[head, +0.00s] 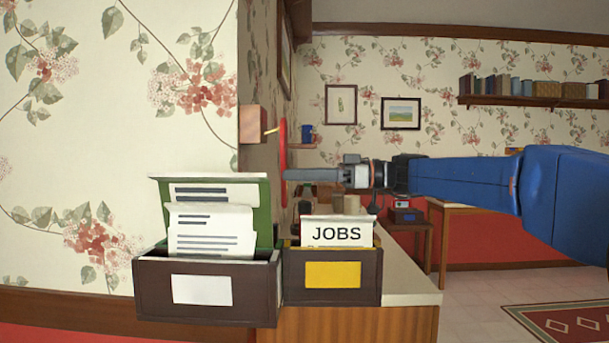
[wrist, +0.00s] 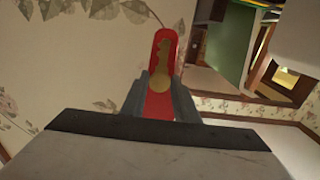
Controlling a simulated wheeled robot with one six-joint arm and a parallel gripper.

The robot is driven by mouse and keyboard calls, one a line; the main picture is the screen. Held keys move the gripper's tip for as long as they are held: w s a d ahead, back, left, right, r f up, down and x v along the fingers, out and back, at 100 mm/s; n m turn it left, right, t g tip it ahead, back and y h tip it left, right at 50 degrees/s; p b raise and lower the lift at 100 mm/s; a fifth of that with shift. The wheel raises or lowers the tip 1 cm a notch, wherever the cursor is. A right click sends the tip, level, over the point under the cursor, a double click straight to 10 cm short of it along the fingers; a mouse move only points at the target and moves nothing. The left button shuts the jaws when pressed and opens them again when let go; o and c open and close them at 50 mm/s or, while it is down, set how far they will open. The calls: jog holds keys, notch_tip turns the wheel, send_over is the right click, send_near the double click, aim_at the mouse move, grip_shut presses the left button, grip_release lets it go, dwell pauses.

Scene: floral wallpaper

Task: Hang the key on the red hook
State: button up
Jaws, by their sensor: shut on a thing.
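A red, rounded, flat piece (wrist: 155,103) with a gold key shape (wrist: 165,78) on its face is between my gripper's fingers (wrist: 159,97) in the wrist view. The gripper is shut on its lower end. In the head view this red piece (head: 283,148) shows almost edge-on, upright, at the tip of my gripper (head: 288,175). Just left of it, a thin yellow peg (head: 271,131) sticks out from a reddish-brown block (head: 253,124) at the wall corner. The peg's tip looks close to the red piece; I cannot tell whether they touch.
Below the gripper are a dark box of papers (head: 206,300) and a box marked JOBS (head: 332,290), by a pale counter (head: 412,290). The floral wall (head: 120,150) is at the left. A small table (head: 405,225) stands behind. The floor at the right is open.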

jog(key=shift+a+f, duration=0.25)
jog(key=shift+a, duration=0.4)
jog(key=shift+a+f, duration=0.2)
jog(key=shift+a, duration=0.4)
jog(key=shift+a, duration=0.1)
jog(key=o, duration=1.1)
